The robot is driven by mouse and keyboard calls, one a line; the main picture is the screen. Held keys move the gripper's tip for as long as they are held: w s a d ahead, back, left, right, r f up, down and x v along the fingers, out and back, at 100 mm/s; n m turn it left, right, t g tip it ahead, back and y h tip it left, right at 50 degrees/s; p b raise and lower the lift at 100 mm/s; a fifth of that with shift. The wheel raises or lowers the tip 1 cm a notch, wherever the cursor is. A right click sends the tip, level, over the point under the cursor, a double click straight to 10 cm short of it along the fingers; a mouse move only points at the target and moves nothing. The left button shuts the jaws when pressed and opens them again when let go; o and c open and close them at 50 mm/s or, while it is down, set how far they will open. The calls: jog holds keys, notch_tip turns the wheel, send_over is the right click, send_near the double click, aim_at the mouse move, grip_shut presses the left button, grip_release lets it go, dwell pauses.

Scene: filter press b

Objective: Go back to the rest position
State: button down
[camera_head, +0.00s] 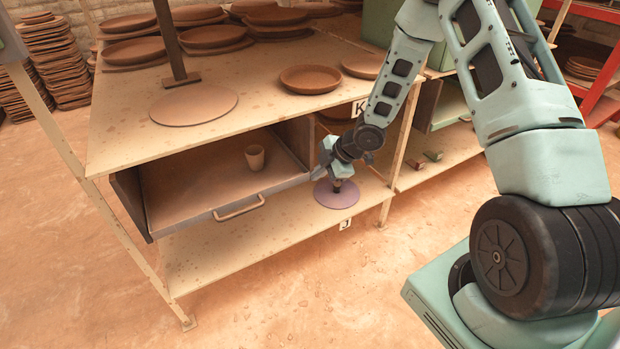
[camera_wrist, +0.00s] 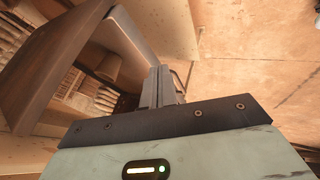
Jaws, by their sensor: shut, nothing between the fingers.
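My gripper (camera_head: 336,186) hangs at the front of the shelf unit, just right of an open drawer (camera_head: 160,210). Its fingers point down over a purple disc (camera_head: 350,198) on the lower shelf; I cannot tell whether they touch it. In the wrist view the fingers (camera_wrist: 162,85) are together with nothing between them. A small tan cup (camera_head: 254,158) stands upright in the drawer, apart from my gripper. The cup also shows in the wrist view (camera_wrist: 107,67), beyond the drawer wall (camera_wrist: 135,35).
The worktop (camera_head: 255,95) above the drawer holds several clay dishes (camera_head: 310,79) and a flat round disc (camera_head: 193,104). A shelf post (camera_head: 402,135) stands right of my gripper. A red rack (camera_head: 598,90) is at the far right. The floor in front is open.

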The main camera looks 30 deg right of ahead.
jog(key=s+a+r+m+g+h+p, duration=0.1)
jog(key=s+a+r+m, duration=0.15)
jog(key=a+r, duration=0.3)
jog(key=s+a+r+m+h+p, duration=0.1)
jog(key=s+a+r+p, duration=0.2)
jog(key=r, duration=0.4)
jog(key=s+a+r+m+g+h, duration=0.1)
jog(key=s+a+r, duration=0.2)
jog(key=a+r, duration=0.25)
jog(key=s+a+r+m+g+p, duration=0.1)
jog(key=s+a+r, duration=0.3)
jog(key=s, duration=0.8)
jog(key=s+a+r+m+g+h+p, duration=0.1)
jog(key=s+a+r+m+g+p, duration=0.1)
jog(key=s+r, duration=0.5)
jog(key=s+a+m, duration=0.1)
jog(key=s, duration=0.4)
jog(key=shift+a+r+m+g+p, duration=0.3)
jog(key=shift+a+r+m+g, duration=0.05)
jog(key=shift+a+g, duration=0.05)
